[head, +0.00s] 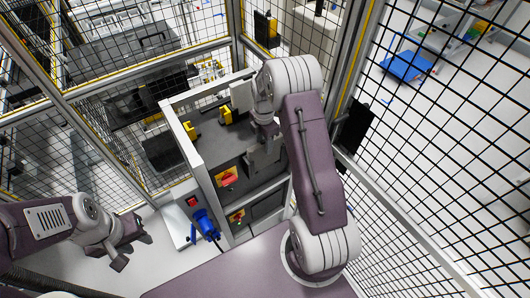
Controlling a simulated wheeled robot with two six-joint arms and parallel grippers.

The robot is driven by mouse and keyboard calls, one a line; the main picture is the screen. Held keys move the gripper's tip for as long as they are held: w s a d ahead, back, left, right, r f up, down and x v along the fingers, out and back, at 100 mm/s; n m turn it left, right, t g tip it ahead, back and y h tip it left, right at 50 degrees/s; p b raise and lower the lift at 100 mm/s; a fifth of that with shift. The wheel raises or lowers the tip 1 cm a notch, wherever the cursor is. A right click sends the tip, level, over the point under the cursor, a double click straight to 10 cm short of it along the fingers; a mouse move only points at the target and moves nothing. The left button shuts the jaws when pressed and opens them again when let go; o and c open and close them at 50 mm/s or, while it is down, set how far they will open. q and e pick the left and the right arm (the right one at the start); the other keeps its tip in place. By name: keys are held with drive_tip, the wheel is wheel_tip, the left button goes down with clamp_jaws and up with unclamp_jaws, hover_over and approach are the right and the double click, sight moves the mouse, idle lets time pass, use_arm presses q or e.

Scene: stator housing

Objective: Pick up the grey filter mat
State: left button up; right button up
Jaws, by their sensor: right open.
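My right gripper (265,134) points down inside the open-topped grey station, with my arm above it partly covering the view. Its jaws are open, though the fingers are hard to make out. A grey block-like piece (264,160) stands just below it, against the inner right side; I cannot tell whether it is the filter mat or whether it touches the fingers. I cannot pick out the grey filter mat with certainty. My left gripper (133,246) is open and empty, low at the left over the light floor, well away from the station.
The station (185,137) has a light frame, yellow-black parts (226,116) inside and a red switch (227,178) on its front. A blue tool (206,222) is at its front-left corner. Mesh fencing (430,150) closes off the right and back.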

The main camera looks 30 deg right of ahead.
drive_tip(key=shift+s+r, duration=0.1)
clamp_jaws()
idle(1.2)
